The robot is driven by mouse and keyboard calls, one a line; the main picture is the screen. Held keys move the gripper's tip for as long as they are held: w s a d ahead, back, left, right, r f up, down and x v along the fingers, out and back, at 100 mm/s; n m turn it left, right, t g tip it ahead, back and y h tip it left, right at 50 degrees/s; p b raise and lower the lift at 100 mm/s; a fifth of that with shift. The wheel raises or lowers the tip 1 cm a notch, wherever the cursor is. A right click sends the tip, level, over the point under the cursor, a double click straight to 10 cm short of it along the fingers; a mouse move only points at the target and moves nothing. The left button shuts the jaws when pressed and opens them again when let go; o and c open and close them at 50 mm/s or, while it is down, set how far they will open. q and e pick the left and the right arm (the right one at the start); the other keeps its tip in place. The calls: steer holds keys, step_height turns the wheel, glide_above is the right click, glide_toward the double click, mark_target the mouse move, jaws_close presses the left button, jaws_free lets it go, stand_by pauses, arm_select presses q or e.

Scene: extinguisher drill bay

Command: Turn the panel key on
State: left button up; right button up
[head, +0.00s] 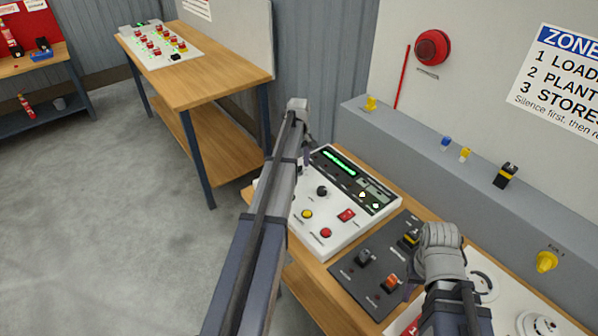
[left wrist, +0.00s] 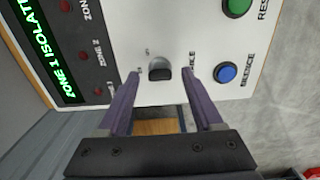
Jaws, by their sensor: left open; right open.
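The key switch (left wrist: 160,70), a small dark knob with a grey top, sits on the white panel between the spread purple fingers of my left gripper (left wrist: 160,92) in the left wrist view. There is a gap on each side of it. In the head view the white panel (head: 330,236) stands on the bench, and my left gripper (head: 304,157) is over its far left part; my arm hides that part and the key. My right gripper (head: 409,290) is open, low over the dark switch plate, its fingers mostly hidden by its wrist.
Blue (left wrist: 226,74) and green (left wrist: 237,5) buttons sit close to the key. The panel also has a black knob (head: 321,191) and a red rocker (head: 346,215). The dark plate (head: 345,271) holds several switches. A grey ledge (head: 405,135) and wall run behind the bench.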

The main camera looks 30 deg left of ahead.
arm_select(q)
steer(key=shift+f, duration=0.2)
jaws_close()
stand_by(0.5)
